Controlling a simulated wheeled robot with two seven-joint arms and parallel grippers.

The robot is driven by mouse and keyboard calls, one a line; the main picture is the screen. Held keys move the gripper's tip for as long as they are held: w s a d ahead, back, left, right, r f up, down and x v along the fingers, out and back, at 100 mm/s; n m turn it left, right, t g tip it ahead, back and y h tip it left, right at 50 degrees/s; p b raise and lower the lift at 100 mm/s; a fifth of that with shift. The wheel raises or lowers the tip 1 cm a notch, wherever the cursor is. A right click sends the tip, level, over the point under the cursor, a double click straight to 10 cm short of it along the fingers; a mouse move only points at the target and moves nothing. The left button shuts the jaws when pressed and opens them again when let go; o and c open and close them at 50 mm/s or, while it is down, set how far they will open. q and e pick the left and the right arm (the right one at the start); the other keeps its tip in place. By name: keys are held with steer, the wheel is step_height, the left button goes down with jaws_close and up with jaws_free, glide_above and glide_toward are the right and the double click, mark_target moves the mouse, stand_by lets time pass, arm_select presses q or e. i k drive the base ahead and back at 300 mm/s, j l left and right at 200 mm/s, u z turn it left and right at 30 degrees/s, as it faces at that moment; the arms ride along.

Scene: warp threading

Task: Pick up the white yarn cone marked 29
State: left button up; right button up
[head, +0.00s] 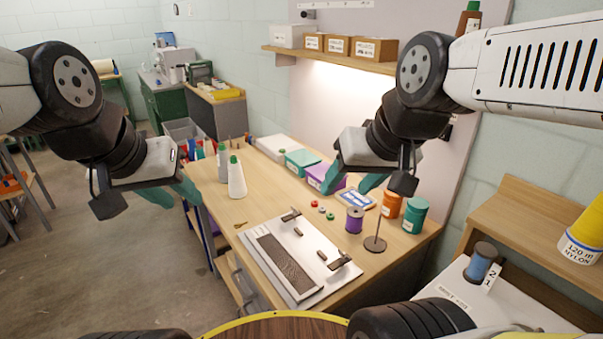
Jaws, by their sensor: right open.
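No marking 29 is legible anywhere in the head view. My right gripper (350,184) is open and empty above the bench, in front of the purple box (318,175).
The workbench (215,212) holds a white board with a dark strip (285,262), a purple spool (354,220), a thin post on a round base (375,243), and orange (391,205) and green (414,215) containers. At right are a yellow nylon cone (585,238) and a blue spool (481,264).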

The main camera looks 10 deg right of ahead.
mark_target(237, 188)
steer(key=j, duration=0.6)
steer(key=i+j, duration=0.15)
steer(key=j, duration=0.15)
steer(key=i+j+z, duration=0.1)
steer(key=j, duration=0.25)
steer(key=i+j, duration=0.25)
steer(key=i+j+z, duration=0.1)
steer(key=i, duration=0.25)
